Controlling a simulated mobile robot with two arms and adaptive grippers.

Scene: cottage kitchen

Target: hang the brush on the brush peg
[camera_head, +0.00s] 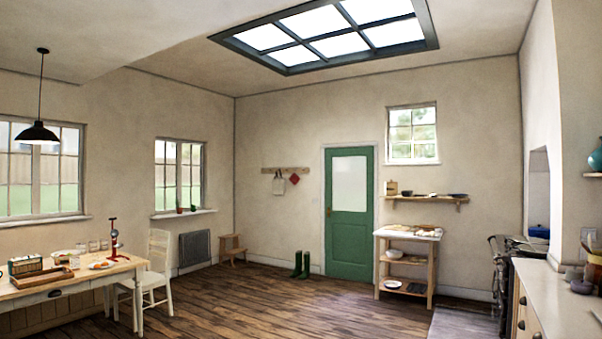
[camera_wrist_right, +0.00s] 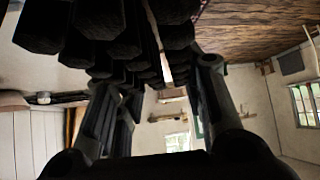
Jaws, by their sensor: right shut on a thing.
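In the right wrist view, rows of dark blocky tufts, which look like the bristles of the brush (camera_wrist_right: 110,42), fill the upper left and middle, very close to the camera. My right gripper (camera_wrist_right: 157,80) is shut on it, one finger on each side. The brush's handle is not clearly seen. In the head view a wooden peg rail (camera_head: 285,169) is on the back wall left of the green door. A pale bag (camera_head: 278,185) and a red cloth (camera_head: 294,179) hang from it. I cannot tell which peg is the brush peg. Neither gripper shows in the head view.
A laden wooden table (camera_head: 60,286) and a white chair (camera_head: 158,268) stand at left. A counter (camera_head: 560,300) and stove (camera_head: 510,262) line the right. A small shelved trolley (camera_head: 408,236) stands by the green door (camera_head: 350,225). The middle floor (camera_head: 280,305) is clear.

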